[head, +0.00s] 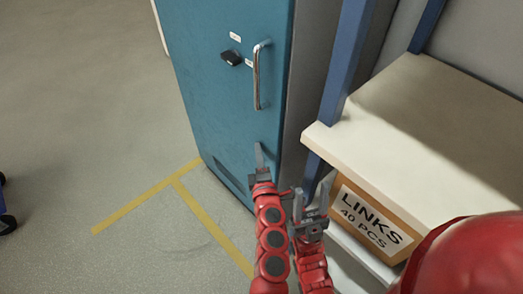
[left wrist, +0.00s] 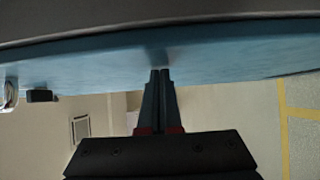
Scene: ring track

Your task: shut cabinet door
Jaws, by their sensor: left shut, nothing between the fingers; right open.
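The blue cabinet door (head: 215,85) fills the upper middle of the head view, with a metal handle (head: 257,75) and a black latch (head: 231,58) near its right edge. I cannot tell whether a gap is left along that edge. My left gripper (head: 259,155) is shut and empty, fingers pointing at the door's lower right part, below the handle. In the left wrist view its fingertips (left wrist: 160,74) meet or nearly meet the blue door face (left wrist: 220,65); exact contact is unclear. My right gripper (head: 311,205) is open and empty, right of the left one, near the shelf.
A pale shelf (head: 420,130) with blue posts (head: 347,60) stands close on the right. A box labelled LINKS (head: 372,215) sits beneath its top board. Yellow lines (head: 145,196) mark the floor before the cabinet. The floor at left is mostly free.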

